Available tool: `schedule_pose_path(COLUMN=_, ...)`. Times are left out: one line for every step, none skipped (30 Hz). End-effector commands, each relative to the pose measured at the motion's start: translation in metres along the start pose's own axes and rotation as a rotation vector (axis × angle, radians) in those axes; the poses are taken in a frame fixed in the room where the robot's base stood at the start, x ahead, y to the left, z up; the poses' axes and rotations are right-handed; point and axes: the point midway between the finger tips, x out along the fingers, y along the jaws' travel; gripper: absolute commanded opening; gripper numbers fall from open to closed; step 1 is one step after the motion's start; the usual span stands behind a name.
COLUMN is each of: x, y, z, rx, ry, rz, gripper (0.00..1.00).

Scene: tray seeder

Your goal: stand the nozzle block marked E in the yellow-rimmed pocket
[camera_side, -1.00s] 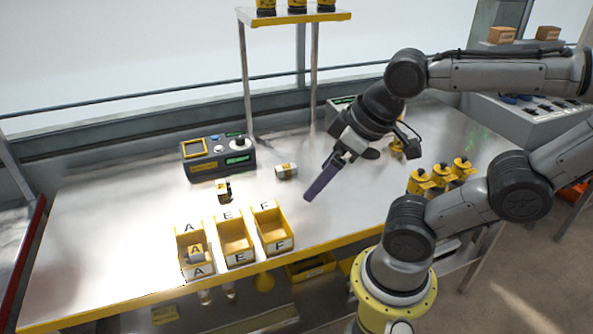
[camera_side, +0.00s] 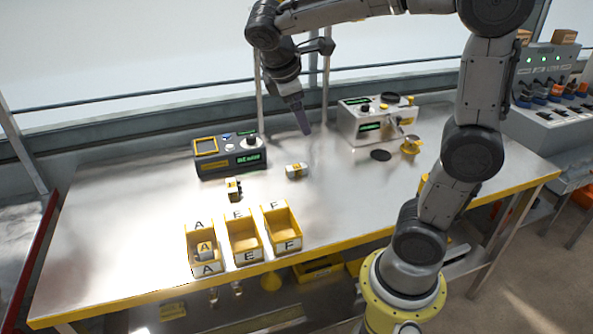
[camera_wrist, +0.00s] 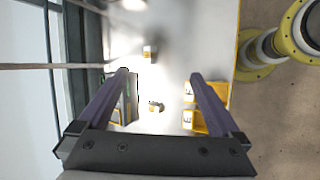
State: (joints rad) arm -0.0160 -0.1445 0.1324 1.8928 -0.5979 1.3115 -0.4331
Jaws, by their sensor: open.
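Two small nozzle blocks with yellow-and-white faces lie loose on the bench: a left one (camera_side: 234,188) and a right one (camera_side: 297,171). Their letters are too small to read, so I cannot tell which is E. In the wrist view, the left block (camera_wrist: 156,106) and right block (camera_wrist: 150,53) show between the fingers, below them. Three yellow-rimmed pockets stand at the front: A (camera_side: 191,243) holds a block marked A (camera_side: 205,250); E (camera_side: 249,258) and F (camera_side: 287,246) look empty. My gripper (camera_side: 305,132) is open and empty, above the bench behind the blocks.
A dark control box (camera_side: 230,160) stands behind the left block. A pale box (camera_side: 365,125) with a green display stands at the back right. Rack posts (camera_side: 326,90) rise behind my gripper. The bench between blocks and pockets is clear.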

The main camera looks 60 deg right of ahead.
Motion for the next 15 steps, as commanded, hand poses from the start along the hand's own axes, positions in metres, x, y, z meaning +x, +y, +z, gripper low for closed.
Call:
schedule_pose_path(x=0.009, y=0.011, z=-0.013, rx=-0.05, ry=-0.058, rz=0.006, gripper=1.0)
schedule_pose_path(x=0.014, y=0.017, z=-0.02, rx=-0.078, ry=-0.091, rz=0.012, gripper=1.0)
schedule_pose_path(x=0.021, y=0.025, z=-0.029, rx=-0.115, ry=-0.133, rz=0.019, gripper=1.0)
schedule_pose_path(x=0.026, y=0.031, z=-0.035, rx=-0.143, ry=-0.165, rz=0.025, gripper=1.0)
schedule_pose_path(x=0.033, y=0.036, z=-0.043, rx=-0.169, ry=-0.195, rz=0.029, gripper=1.0)
schedule_pose_path(x=0.041, y=0.042, z=-0.052, rx=-0.205, ry=-0.237, rz=0.034, gripper=1.0)
schedule_pose_path(x=0.048, y=0.046, z=-0.059, rx=-0.232, ry=-0.266, rz=0.038, gripper=1.0)
schedule_pose_path(x=0.054, y=0.05, z=-0.067, rx=-0.257, ry=-0.296, rz=0.042, gripper=1.0)
schedule_pose_path(x=0.064, y=0.054, z=-0.077, rx=-0.291, ry=-0.334, rz=0.046, gripper=1.0)
schedule_pose_path(x=0.072, y=0.056, z=-0.085, rx=-0.317, ry=-0.362, rz=0.048, gripper=1.0)
schedule_pose_path(x=0.081, y=0.058, z=-0.092, rx=-0.343, ry=-0.391, rz=0.05, gripper=1.0)
schedule_pose_path(x=0.092, y=0.059, z=-0.102, rx=-0.375, ry=-0.427, rz=0.052, gripper=1.0)
schedule_pose_path(x=0.101, y=0.06, z=-0.11, rx=-0.399, ry=-0.452, rz=0.054, gripper=1.0)
schedule_pose_path(x=0.111, y=0.06, z=-0.118, rx=-0.424, ry=-0.478, rz=0.055, gripper=1.0)
schedule_pose_path(x=0.124, y=0.059, z=-0.128, rx=-0.455, ry=-0.511, rz=0.055, gripper=1.0)
